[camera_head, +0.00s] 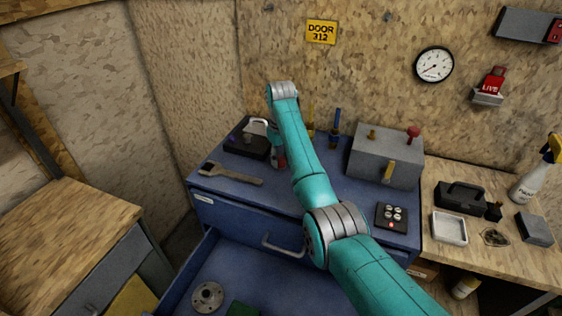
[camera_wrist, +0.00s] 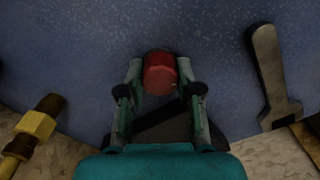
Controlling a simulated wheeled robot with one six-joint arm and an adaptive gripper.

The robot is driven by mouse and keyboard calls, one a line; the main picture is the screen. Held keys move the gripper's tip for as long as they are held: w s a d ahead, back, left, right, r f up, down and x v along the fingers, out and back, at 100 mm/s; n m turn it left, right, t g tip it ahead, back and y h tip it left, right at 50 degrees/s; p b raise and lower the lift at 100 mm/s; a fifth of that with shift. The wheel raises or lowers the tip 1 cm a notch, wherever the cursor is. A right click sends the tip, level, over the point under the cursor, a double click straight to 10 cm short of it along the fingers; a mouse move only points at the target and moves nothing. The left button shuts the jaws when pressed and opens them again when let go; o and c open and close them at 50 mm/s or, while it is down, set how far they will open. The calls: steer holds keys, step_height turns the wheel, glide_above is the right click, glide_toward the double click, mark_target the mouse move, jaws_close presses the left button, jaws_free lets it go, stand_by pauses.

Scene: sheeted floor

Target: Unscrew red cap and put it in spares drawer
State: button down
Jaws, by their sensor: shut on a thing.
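A red, faceted cap (camera_wrist: 160,74) sits between the fingertips of my gripper (camera_wrist: 160,82) in the wrist view, and my gripper is shut on it. The blue bench top lies beneath it; whether the cap touches anything below is hidden. In the camera_head view my gripper (camera_head: 277,157) is over the back left of the bench, partly hidden by my arm. An open blue drawer (camera_head: 300,285) is at the front of the bench. It holds a grey flanged disc (camera_head: 207,296) and a green piece (camera_head: 242,309). No label on it is legible.
A wrench (camera_head: 230,174) lies left on the bench; it also shows in the wrist view (camera_wrist: 269,75). A dark block (camera_head: 247,140) stands behind it. A grey box (camera_head: 385,158) with a red knob (camera_head: 413,132) stands right. A brass fitting (camera_wrist: 35,124) shows in the wrist view.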

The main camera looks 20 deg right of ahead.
mark_target(281, 158)
steer(key=n, duration=0.5)
steer(key=shift+n, duration=0.3)
steer(key=n, duration=0.4)
steer(key=c, duration=1.6)
jaws_free()
jaws_close()
steer(key=shift+r, duration=2.5)
